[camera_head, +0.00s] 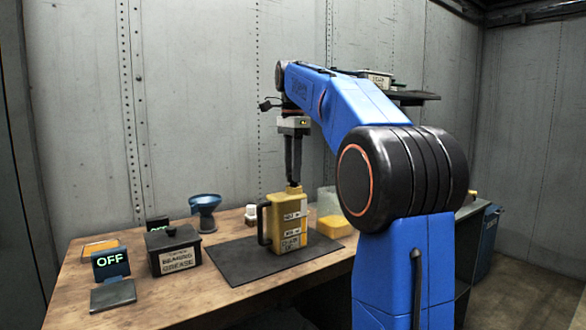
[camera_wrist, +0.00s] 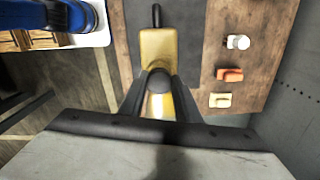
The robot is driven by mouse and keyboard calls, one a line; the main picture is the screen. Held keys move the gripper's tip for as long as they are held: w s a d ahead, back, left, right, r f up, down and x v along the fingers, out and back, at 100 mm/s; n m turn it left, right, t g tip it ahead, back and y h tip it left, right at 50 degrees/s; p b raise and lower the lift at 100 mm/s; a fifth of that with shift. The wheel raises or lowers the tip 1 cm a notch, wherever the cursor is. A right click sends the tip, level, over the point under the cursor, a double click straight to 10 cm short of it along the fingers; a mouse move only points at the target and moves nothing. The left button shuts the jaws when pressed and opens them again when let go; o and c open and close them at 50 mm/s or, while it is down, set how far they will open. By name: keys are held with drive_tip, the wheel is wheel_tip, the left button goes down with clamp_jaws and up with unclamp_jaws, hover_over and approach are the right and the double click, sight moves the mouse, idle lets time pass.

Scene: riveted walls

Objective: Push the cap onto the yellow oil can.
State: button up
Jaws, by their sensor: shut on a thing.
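The yellow oil can (camera_head: 284,225) stands upright on a dark mat, with a black handle on its left side and white labels on its front. In the wrist view the can (camera_wrist: 158,48) lies beyond the fingertips. My gripper (camera_head: 294,182) points down right over the can's top. In the wrist view my gripper (camera_wrist: 158,84) is shut on a small dark round piece, which looks like the cap (camera_wrist: 158,79). In the head view the fingers hide most of the cap. I cannot tell whether it touches the can's neck or sits on it.
The dark mat (camera_head: 233,265) lies on the wooden bench (camera_head: 185,290). Left of it stand a bearing grease box (camera_head: 175,252), a blue funnel (camera_head: 205,212) and an OFF display (camera_head: 111,263). A white bottle (camera_head: 251,215) and a clear-and-yellow container (camera_head: 333,226) stand behind the can.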

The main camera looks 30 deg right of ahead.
drive_tip(key=shift+f, duration=0.7)
drive_tip(key=o, duration=1.2)
drive_tip(key=shift+c, duration=0.2)
drive_tip(key=shift+r, duration=0.1)
drive_tip(key=shift+r, duration=2.9)
drive_tip(key=s+a+f+n+t, duration=0.2)
drive_tip(key=s+a+f+n, duration=0.8)
drive_tip(key=s+f, duration=0.4)
drive_tip(key=s+a+f+n+t, duration=0.1)
drive_tip(key=s+f+n, duration=0.2)
drive_tip(key=s+f, duration=0.2)
drive_tip(key=s+a+f+n+t, duration=0.1)
drive_tip(key=s+a+f+n, duration=0.1)
drive_tip(key=s+f, duration=0.4)
drive_tip(key=s+a+f+n, duration=0.2)
drive_tip(key=s+f+n, duration=0.2)
drive_tip(key=f, duration=0.8)
drive_tip(key=shift+s+a+f+n+t, duration=0.3)
drive_tip(key=shift+s+n+t, duration=0.1)
drive_tip(key=shift+s, duration=0.25)
